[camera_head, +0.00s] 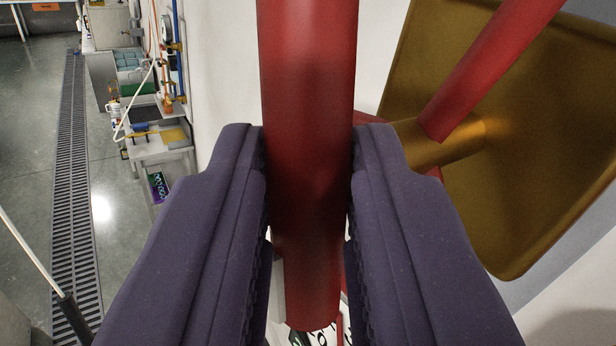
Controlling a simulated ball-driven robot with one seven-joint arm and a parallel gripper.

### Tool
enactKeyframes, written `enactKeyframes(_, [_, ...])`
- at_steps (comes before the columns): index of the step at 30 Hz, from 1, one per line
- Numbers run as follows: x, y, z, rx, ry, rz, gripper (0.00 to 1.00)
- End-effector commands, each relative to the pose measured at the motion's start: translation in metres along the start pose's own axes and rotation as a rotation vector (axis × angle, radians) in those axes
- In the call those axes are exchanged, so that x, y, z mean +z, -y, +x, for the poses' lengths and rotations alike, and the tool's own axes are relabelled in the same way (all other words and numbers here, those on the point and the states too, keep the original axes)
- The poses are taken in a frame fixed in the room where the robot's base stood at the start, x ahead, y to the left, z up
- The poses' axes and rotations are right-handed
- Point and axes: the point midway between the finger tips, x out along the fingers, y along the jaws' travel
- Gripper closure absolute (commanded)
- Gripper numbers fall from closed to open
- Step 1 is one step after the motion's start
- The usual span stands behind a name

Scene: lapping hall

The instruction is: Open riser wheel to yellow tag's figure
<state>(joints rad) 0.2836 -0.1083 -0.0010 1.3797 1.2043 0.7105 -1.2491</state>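A thick red bar (308,90), apparently part of the riser wheel, runs from the top of the view down between my fingers. My gripper (308,150) has two dark purple fingers, one on each side of the bar, and both meet its sides near the tips. A second red bar (490,70) slants at upper right and meets a brass-coloured stub (440,140). Behind it is a large tilted ochre plate (550,150); no figure shows on it. A white surface with dark print (322,338) peeks out below the bar, mostly hidden and unreadable.
A pale wall (225,60) stands close behind the bar. At left, a grey floor with a long drain grate (75,200) runs back. A small bench (160,145) with tools and pipework stands along the wall.

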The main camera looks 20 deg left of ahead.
Motion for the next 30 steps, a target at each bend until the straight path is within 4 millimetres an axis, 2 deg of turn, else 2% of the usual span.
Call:
enactKeyframes(9, [0.003,0.0,0.0,0.002,-0.01,0.006,1.0])
enactKeyframes(17, [0.011,0.002,0.0,0.018,-0.113,0.07,1.0])
enactKeyframes(30, [0.003,0.0,0.0,0.028,-0.178,0.117,1.0])
